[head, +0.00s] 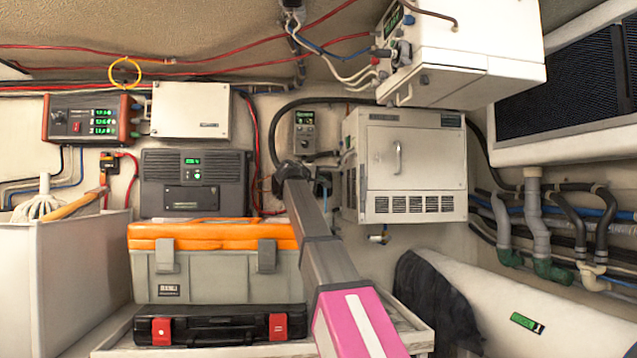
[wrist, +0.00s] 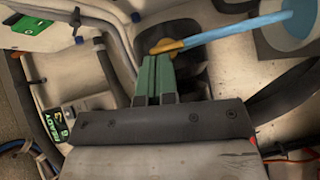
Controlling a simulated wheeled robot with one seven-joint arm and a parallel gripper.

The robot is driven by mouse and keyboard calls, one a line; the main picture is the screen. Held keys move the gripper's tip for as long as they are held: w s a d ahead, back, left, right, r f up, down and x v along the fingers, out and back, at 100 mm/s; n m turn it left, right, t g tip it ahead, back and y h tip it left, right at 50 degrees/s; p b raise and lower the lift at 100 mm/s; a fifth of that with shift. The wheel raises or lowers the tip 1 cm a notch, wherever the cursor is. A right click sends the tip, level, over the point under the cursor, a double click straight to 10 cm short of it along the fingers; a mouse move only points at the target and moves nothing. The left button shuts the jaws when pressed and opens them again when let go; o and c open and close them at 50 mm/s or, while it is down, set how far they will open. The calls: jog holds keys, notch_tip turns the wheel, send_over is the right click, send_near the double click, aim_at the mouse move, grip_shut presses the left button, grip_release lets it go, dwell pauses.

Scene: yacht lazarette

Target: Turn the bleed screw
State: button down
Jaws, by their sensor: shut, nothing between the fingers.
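My gripper (head: 289,174) is at the far end of my arm in the head view, in front of the back wall. Its tips are not clear there. In the wrist view my gripper's green fingers (wrist: 157,76) are together and hold nothing. Just past the fingertips is a small yellow-brass piece (wrist: 166,47) with a blue rod or tube (wrist: 235,29) running right from it. Whether the fingers touch the brass piece is not clear. I cannot tell for certain whether this piece is the bleed screw.
Left of my arm stand an orange-lidded toolbox (head: 213,236) and a black case (head: 222,327). A white cabinet (head: 408,165) is on the right, with a small fitting (head: 381,237) below it. A small display panel (head: 305,131) is above my gripper.

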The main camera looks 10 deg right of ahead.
jog(key=shift+d+r+m+y, duration=0.1)
jog(key=shift+r+m+y, duration=0.05)
jog(key=shift+m+y, duration=0.15)
jog(key=d+m+g+y, duration=0.1)
jog(key=m+y, duration=0.1)
jog(key=y, duration=0.2)
jog(key=d+m+y, duration=0.2)
jog(key=m+y, duration=0.1)
jog(key=y, duration=0.2)
jog(key=d+r+m+g+y, duration=0.1)
jog(key=m+y, duration=0.2)
jog(key=y, duration=0.1)
jog(key=shift+d+g, duration=0.15)
jog(key=shift+g, duration=0.15)
jog(key=shift+d+f, duration=0.1)
jog(key=shift+f, duration=0.05)
dwell(0.4)
jog(key=shift+d+f, duration=0.4)
jog(key=shift+f, duration=0.05)
jog(key=shift+d+f, duration=0.15)
jog(key=shift+f, duration=0.5)
dwell(1.5)
